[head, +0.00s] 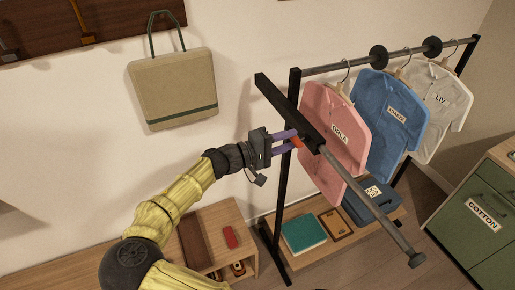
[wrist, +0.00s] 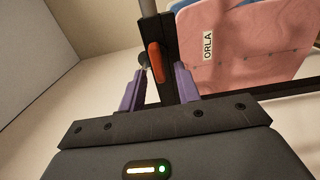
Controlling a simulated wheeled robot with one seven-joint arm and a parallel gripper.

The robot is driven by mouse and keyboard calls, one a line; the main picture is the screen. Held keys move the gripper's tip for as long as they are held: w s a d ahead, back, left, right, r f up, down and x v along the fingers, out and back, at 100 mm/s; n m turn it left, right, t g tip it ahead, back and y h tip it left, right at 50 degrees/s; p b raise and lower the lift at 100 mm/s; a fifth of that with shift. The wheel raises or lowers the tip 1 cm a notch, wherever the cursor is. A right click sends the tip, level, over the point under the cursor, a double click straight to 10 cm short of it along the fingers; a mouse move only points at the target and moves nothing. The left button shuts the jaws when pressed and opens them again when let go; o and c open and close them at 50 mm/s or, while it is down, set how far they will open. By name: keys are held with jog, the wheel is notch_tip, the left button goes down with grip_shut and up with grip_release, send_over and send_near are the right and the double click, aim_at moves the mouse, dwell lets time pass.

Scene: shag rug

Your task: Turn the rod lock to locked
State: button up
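The rod lock is an orange-red lever (head: 297,142) on the black side bar (head: 277,103) of the clothes rack. In the wrist view the lever (wrist: 156,61) lies along the black bar, ahead of and between my fingertips. A grey rod (head: 370,206) runs from this bar toward the lower right and ends in a cap. My gripper (head: 293,140), with purple fingers, is open at the lever. In the wrist view its fingers (wrist: 160,72) stand on either side of the bar, with gaps visible. I see no firm hold. No lock markings are readable.
Pink ORLA (head: 332,112), blue (head: 385,110) and white LIV (head: 437,100) shirts hang on the rack's rail (head: 335,67). A black upright (head: 287,180) stands just below my gripper. A beige bag (head: 172,88) hangs on the wall. A low bench (head: 230,215) and green cabinet (head: 480,220) stand nearby.

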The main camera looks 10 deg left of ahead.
jog(key=b+v, duration=0.5)
jog(key=v, duration=1.1)
jog(key=shift+s+a, duration=0.25)
jog(key=shift+a, duration=0.05)
